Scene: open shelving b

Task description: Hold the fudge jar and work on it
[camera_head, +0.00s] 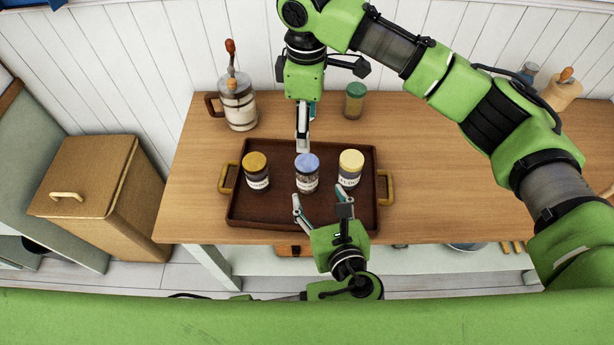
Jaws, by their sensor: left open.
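Three jars with pale labels stand upright in a row on a dark brown tray (290,225): one with an amber lid (256,172), one with a blue lid (307,172), one with a pale yellow lid (350,168). The labels are too small to read surely, so I cannot tell which is the fudge jar. My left gripper (321,203) is open and empty, its fingers pointing at the blue-lidded jar from the near side. My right gripper (302,144) points down close to the blue lid from the far side; its fingers overlap edge-on, so its opening is unclear.
The tray has brass handles (388,188) and lies on a wooden counter (450,190). Behind it stand a jug-like vessel (238,102) and a green-lidded jar (354,100). My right arm spans the counter's right side. A wooden box (85,175) stands left.

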